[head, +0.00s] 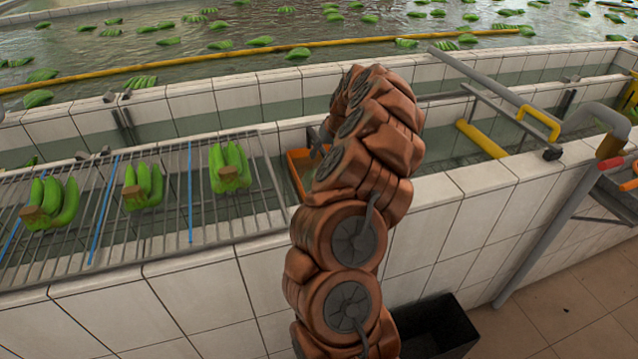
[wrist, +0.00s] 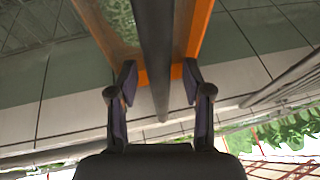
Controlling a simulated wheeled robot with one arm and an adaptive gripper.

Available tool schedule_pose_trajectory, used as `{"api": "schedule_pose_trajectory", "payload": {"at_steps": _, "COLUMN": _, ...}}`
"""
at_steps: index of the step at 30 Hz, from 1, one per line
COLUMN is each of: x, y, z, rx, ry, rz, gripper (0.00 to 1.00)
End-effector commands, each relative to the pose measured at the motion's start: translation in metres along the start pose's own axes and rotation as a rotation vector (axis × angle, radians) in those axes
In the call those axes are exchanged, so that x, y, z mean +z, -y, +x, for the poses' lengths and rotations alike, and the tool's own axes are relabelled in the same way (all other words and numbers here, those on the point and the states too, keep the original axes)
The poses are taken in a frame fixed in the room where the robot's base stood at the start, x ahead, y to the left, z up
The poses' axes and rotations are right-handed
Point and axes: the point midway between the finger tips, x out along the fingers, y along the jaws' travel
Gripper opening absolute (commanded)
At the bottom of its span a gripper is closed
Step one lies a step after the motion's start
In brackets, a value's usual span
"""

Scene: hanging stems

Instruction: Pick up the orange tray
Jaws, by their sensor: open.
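The orange tray (head: 295,157) shows in the head view just left of my arm, inside the tiled trough; my arm hides much of it. In the wrist view its orange rim (wrist: 196,38) runs down both sides and closes between my fingertips. My gripper (wrist: 160,75) is open, its two dark fingers apart on either side of the tray's near end. A dark bar (wrist: 156,50) runs down the middle of the wrist view between the fingers; I cannot tell whether it touches the tray. In the head view my gripper is mostly hidden behind my arm.
A wire rack (head: 170,215) with several green banana bunches lies left. Tiled trough walls (head: 480,178) run across. Grey pipes (head: 485,80) and a yellow bar (head: 482,139) stand right. A black crate (head: 440,325) is on the floor. Water with floating bunches lies behind.

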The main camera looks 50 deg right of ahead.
Motion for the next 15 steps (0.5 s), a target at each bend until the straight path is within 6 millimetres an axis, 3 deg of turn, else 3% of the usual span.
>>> {"api": "schedule_pose_trajectory", "payload": {"at_steps": 7, "x": -0.0006, "y": 0.0009, "z": 0.0023, "rx": 0.0, "ry": -0.002, "rz": -0.002, "gripper": 0.5}}
{"api": "schedule_pose_trajectory", "payload": {"at_steps": 15, "x": -0.0005, "y": 0.0012, "z": 0.0023, "rx": 0.0, "ry": -0.001, "rz": -0.002, "gripper": 0.21}}
